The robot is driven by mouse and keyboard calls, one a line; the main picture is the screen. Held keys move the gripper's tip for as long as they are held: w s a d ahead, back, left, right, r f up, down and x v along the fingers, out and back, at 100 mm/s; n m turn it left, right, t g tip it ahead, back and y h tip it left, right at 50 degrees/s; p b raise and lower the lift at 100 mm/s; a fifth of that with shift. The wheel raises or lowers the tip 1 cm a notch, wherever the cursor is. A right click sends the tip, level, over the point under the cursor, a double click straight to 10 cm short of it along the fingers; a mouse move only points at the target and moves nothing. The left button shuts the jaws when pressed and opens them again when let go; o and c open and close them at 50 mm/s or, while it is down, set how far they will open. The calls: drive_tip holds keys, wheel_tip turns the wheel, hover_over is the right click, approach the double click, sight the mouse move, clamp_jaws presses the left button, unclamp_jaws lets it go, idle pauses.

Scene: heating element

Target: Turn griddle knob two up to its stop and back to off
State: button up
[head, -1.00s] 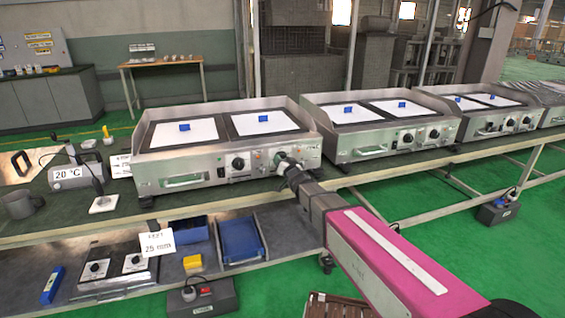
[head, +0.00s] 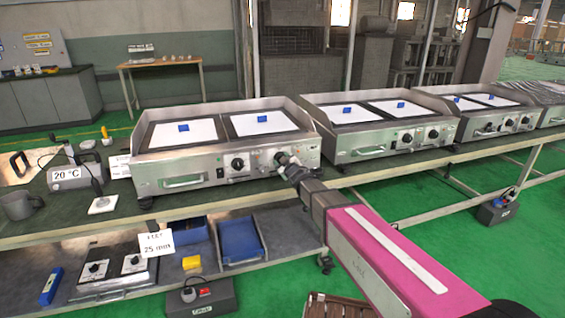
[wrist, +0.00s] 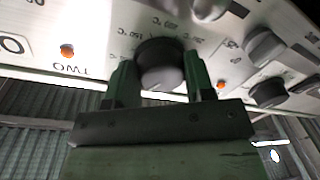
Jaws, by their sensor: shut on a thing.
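The nearest griddle (head: 180,165) stands on the bench with a steel front panel. My gripper (head: 283,158) is at the right knob of that panel. In the wrist view, the dark round griddle knob two (wrist: 160,65) sits between the two green fingers of my gripper (wrist: 160,78), which is shut on it. A "TWO" label and temperature marks show upside down on the panel near it. A light pointer mark shows on the knob's lower face. In the head view my gripper hides most of this knob.
The griddle's left knob (head: 238,164) is to the left of my gripper. A second griddle (head: 375,146) stands to the right. An orange lamp (wrist: 67,51) is beside the held knob.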

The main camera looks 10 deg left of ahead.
drive_tip(key=shift+n+h, duration=0.3)
drive_tip(key=shift+n, duration=2)
drive_tip(key=o, duration=0.9)
drive_tip(key=shift+s+d, duration=0.1)
drive_tip(key=v, duration=1)
drive_tip(key=shift+s+d, duration=0.2)
drive_tip(key=shift+s, duration=0.05)
